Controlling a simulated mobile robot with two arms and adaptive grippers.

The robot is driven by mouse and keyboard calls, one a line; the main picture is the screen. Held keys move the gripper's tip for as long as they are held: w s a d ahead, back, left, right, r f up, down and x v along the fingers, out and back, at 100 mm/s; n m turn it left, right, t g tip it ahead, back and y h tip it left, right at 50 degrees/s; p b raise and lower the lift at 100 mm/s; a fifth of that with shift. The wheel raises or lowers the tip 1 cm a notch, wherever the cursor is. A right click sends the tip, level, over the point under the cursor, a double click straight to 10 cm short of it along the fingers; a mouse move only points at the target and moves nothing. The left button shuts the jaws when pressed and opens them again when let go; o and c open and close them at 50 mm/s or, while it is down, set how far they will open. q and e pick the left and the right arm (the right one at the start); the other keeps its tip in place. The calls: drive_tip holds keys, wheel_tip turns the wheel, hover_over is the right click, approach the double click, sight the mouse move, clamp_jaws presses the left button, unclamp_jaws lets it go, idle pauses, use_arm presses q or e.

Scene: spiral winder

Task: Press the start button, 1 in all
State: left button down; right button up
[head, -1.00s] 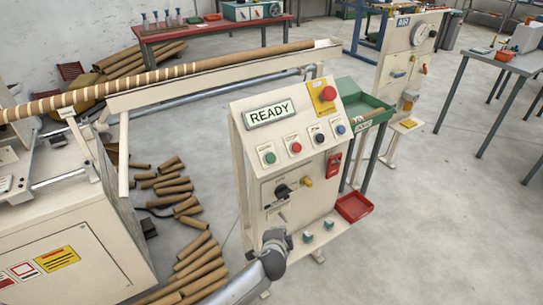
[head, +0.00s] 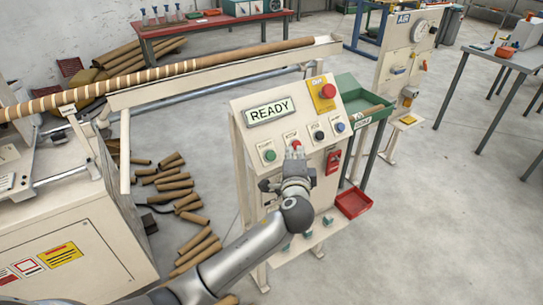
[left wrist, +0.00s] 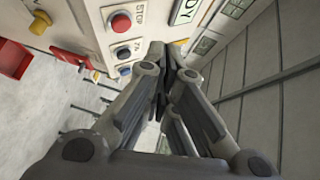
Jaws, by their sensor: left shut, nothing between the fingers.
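The control panel (head: 262,135) stands upright with a lit READY display (head: 269,111). Below the display is a row of buttons: a green button (head: 270,156) at the left, a red button (head: 296,143), a black button (head: 318,135) and a blue button (head: 340,127). The small labels are hard to read in the head view. My left gripper (head: 297,153) is shut and empty, its tips in front of the panel near the red button. In the left wrist view the red button (left wrist: 121,22) is labelled STOP, left of the fingertips (left wrist: 163,52); the green button is not visible there.
A large red emergency button (head: 327,91) on a yellow plate sits at the panel's upper right. A red switch (head: 333,162) and red tray (head: 354,203) are lower right. The winder (head: 75,230) with its long tube is left; cardboard tubes (head: 195,247) lie on the floor.

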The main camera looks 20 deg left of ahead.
sight(271, 156)
use_arm(q)
drive_tip(key=shift+w+a+f+b, duration=0.7)
drive_tip(key=shift+a+f+b, duration=0.2)
drive_tip(key=shift+f, duration=0.05)
drive_tip(key=shift+w+a+f+b, duration=0.7)
drive_tip(key=shift+a+f+b, duration=0.15)
drive_tip(key=shift+f, duration=0.1)
drive_tip(key=shift+w+a+f+b, duration=0.7)
drive_tip(key=shift+a+f+b, duration=0.2)
drive_tip(key=shift+f, duration=0.05)
drive_tip(key=shift+w+a+f, duration=0.2)
drive_tip(key=shift+a+f, duration=0.05)
drive_tip(key=shift+w+a+f+b, duration=0.2)
drive_tip(key=shift+a+f+b, duration=0.1)
drive_tip(key=shift+b, duration=0.1)
idle(0.6)
drive_tip(key=shift+s+d+r+p, duration=0.45)
drive_tip(key=shift+d+r+p, duration=0.1)
drive_tip(key=shift+p, duration=0.1)
